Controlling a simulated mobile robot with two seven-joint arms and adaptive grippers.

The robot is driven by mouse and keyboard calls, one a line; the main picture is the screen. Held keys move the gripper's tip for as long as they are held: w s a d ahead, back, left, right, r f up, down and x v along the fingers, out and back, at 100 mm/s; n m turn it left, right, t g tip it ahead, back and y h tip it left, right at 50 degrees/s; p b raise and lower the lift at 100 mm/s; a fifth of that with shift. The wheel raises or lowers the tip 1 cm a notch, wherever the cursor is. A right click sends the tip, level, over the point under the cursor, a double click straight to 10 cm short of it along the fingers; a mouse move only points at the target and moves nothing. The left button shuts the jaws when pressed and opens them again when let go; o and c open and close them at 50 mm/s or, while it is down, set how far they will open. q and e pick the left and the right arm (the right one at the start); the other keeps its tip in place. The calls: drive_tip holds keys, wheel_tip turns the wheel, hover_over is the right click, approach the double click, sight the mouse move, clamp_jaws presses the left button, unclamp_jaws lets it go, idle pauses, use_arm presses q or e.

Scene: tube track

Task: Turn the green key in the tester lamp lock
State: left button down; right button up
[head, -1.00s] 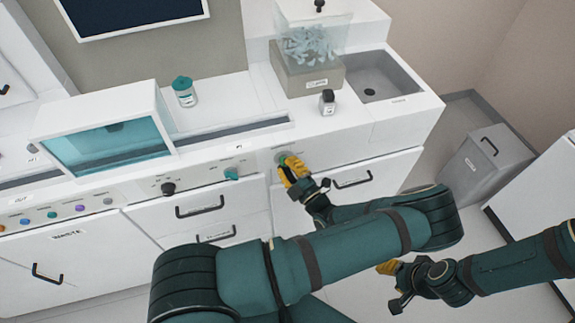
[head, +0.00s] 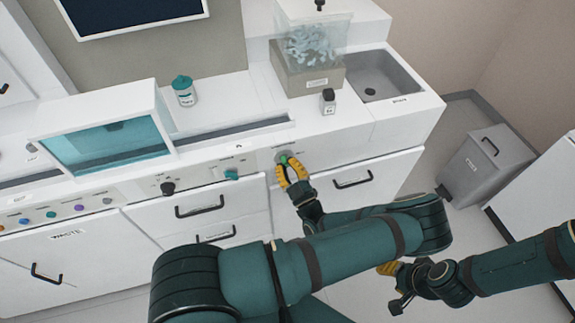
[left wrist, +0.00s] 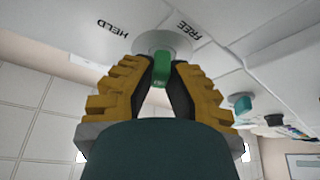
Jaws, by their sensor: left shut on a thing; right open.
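The green key (head: 284,158) sits in the round grey lock (head: 279,154) on the counter's front panel. In the left wrist view, the green key (left wrist: 162,70) stands out from the round plate (left wrist: 168,40) between the words HELD and FREE. My left gripper (head: 289,164) is shut on the key, a yellow finger on each side in the left wrist view (left wrist: 162,78). The fingers hide part of the key. My right gripper (head: 387,270) is open at the lower right, away from the panel and partly hidden by my left arm. I cannot make out the tester lamp.
A black knob (head: 168,188) and a teal knob (head: 231,173) are on the panel left of the lock. Drawers with black handles (head: 353,180) lie below. Floor is free near the grey bin (head: 487,163).

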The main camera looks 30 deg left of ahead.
use_arm(q)
drive_tip(key=shift+m+t+h, duration=0.2)
drive_tip(key=shift+m+t, duration=0.35)
drive_tip(key=shift+m, duration=0.75)
drive_tip(key=shift+m+t+h, duration=0.2)
drive_tip(key=shift+m+t, duration=0.35)
drive_tip(key=shift+m, duration=0.75)
drive_tip(key=shift+m+t, duration=0.4)
drive_tip(key=shift+m, duration=0.3)
drive_tip(key=c, duration=1)
unclamp_jaws()
drive_tip(key=shift+m+h, duration=0.3)
drive_tip(key=v, duration=0.7)
drive_tip(key=shift+s+d+f, duration=0.15)
drive_tip(key=shift+s, duration=0.05)
